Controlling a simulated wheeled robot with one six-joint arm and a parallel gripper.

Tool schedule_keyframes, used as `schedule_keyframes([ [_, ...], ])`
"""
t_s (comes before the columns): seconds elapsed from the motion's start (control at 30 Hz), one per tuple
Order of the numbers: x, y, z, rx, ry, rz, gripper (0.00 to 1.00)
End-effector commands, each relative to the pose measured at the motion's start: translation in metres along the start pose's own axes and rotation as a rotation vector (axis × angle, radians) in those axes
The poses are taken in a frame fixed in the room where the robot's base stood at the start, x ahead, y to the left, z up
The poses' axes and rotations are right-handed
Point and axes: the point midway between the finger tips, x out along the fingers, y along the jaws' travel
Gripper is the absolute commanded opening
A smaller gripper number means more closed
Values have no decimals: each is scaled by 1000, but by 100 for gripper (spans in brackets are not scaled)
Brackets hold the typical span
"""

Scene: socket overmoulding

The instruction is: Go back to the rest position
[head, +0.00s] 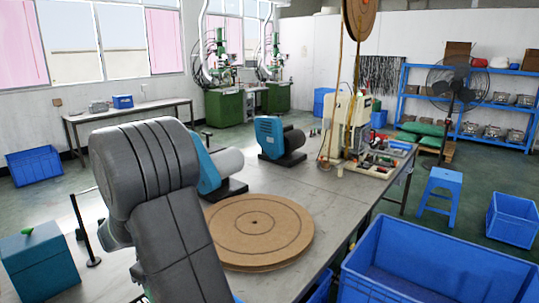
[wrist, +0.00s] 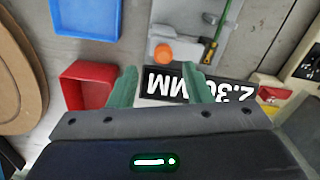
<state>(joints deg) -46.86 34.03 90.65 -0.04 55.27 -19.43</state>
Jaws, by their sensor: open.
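My gripper (wrist: 164,82) shows in the wrist view with its two green fingers apart and nothing between them. Behind the fingers is a black and white label (wrist: 160,84) reading "2.30MM", upside down. In the head view my grey arm fills the left foreground, and I cannot make out the gripper there.
The wrist view shows a red bin (wrist: 87,85), a blue tray (wrist: 86,17), an orange knob (wrist: 164,54) and part of a wooden disc (wrist: 14,75). In the head view, a round board (head: 257,232) lies on the metal table (head: 345,190); a blue crate (head: 430,270) stands at front right.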

Motion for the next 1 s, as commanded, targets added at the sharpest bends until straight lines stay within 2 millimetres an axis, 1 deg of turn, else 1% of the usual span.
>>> schedule_keyframes([
  [0.03, 11, -1, 1, 0, -6, -2, 45],
  [0.1, 24, -1, 1, 0, -5, -2, 45],
  [0.2, 39, -1, 1, 0, -4, -2, 45],
  [0.3, 49, -1, 1, -1, -3, -2, 45],
  [0.4, 48, -8, -2, -4, -1, -1, 45],
  [0.5, 48, -11, -3, -2, 0, -1, 45],
  [0.87, 48, -12, -3, 0, -1, 0, 45],
  [1.0, 46, -11, 2, 5, -3, 3, 45],
])
